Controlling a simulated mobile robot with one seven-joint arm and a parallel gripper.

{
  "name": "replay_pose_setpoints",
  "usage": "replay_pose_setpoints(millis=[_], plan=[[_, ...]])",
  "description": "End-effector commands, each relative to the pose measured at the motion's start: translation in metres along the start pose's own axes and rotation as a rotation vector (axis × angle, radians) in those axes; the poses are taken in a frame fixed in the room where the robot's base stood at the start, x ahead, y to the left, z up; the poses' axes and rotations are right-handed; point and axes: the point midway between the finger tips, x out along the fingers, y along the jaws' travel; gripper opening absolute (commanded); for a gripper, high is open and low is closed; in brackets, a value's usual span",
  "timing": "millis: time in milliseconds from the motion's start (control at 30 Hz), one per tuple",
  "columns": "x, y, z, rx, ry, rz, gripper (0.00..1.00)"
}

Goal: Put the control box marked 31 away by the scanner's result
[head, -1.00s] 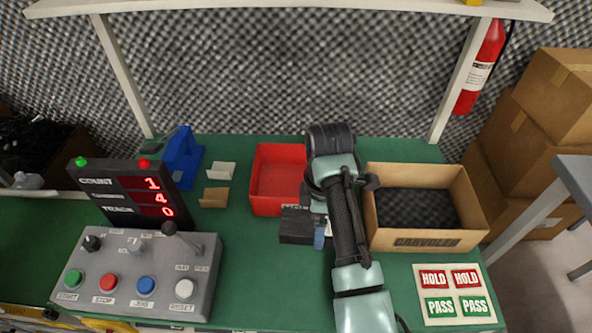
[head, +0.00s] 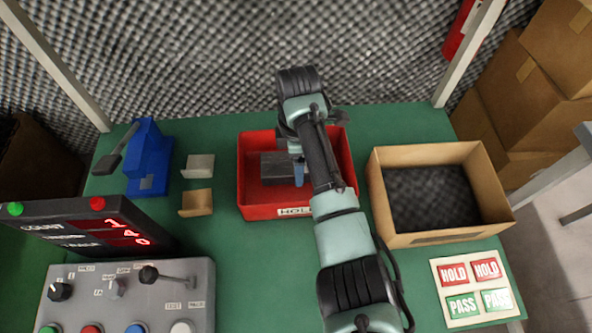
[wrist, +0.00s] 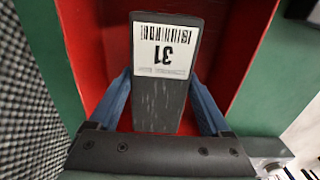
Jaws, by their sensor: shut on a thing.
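The control box (wrist: 165,95) is a dark grey block with a white barcode label reading 31, upside down in the wrist view. My gripper (wrist: 165,100) is shut on it, a blue finger on each side. In the head view the control box (head: 276,168) shows within the outline of the red bin (head: 262,211), whose front label reads HOLD in part. Whether it touches the bin's floor I cannot tell. My arm hides the bin's right part. A cardboard box (head: 440,240) with dark foam inside stands to the right.
A sheet of HOLD and PASS stickers (head: 474,288) lies at the front right. A blue device with a black lever (head: 148,160), two small card holders (head: 197,184), a counter display (head: 85,232) and a grey control panel (head: 130,290) are on the left.

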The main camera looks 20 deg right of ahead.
Motion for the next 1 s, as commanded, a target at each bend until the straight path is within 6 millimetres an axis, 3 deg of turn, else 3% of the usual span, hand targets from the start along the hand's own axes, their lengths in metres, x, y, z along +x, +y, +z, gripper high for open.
replay_pose_setpoints(millis=[400, 767, 800, 867, 1000], plan=[[0.044, 0.001, 0.0, -0.001, -0.001, 0.002, 0.0], [0.048, 0.001, 0.0, 0.0, 0.0, 0.002, 0.0], [0.047, 0.0, 0.0, 0.0, 0.0, 0.001, 0.89], [0.047, 0.0, 0.0, 0.0, 0.0, 0.001, 1.0], [0.047, 0.0, 0.0, 0.0, 0.0, 0.001, 1.0]])
